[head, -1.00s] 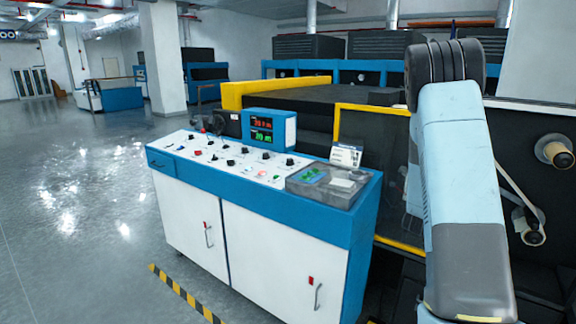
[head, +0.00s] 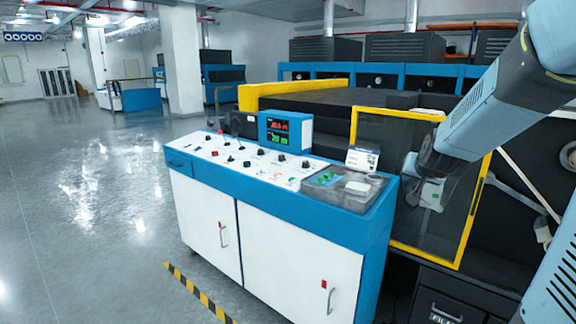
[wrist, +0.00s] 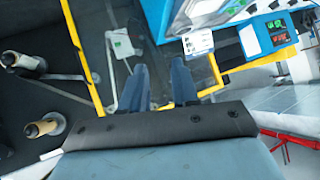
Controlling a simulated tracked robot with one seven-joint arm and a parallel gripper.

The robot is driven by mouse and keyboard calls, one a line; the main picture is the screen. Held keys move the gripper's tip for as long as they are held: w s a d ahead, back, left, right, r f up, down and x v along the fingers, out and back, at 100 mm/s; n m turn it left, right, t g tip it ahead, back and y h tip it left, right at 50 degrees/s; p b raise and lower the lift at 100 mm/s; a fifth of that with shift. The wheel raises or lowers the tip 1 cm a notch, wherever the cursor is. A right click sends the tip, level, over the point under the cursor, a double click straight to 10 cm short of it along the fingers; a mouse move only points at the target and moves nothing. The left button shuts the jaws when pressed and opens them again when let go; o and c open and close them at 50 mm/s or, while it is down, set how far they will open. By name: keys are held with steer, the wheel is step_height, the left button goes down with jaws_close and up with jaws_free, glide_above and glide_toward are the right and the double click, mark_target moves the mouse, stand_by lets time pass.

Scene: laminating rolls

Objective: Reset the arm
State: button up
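My gripper (wrist: 159,78) shows in the wrist view as two blue-grey fingers set apart, with nothing between them. It is over the area by the yellow-framed dark panel and the control console. In the head view my arm (head: 490,105) comes in from the upper right and slants down to a dark joint in front of the panel. The fingers cannot be made out clearly there. A pale grey piece shows just below that joint; I cannot tell whether it belongs to my arm.
The blue and white control console (head: 290,235) stands left of my arm, with lit displays (head: 278,132) on top. The yellow-framed panel (head: 378,112) and dark machine are behind. Rolls (wrist: 45,126) show at left in the wrist view. Open floor (head: 90,220) lies at left.

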steer(key=s+a+r+n+g, duration=0.1)
steer(key=s+a, duration=0.2)
steer(key=s, duration=0.6)
steer(key=s+a+r+n+g+y, duration=0.1)
steer(key=s+a+n+g, duration=0.1)
steer(key=s, duration=0.7)
steer(key=s+a+r+n+g+y, duration=0.1)
steer(key=s+a+n+g, duration=0.1)
steer(key=s+a, duration=0.3)
steer(key=s, duration=0.4)
steer(key=shift+s+r, duration=0.35)
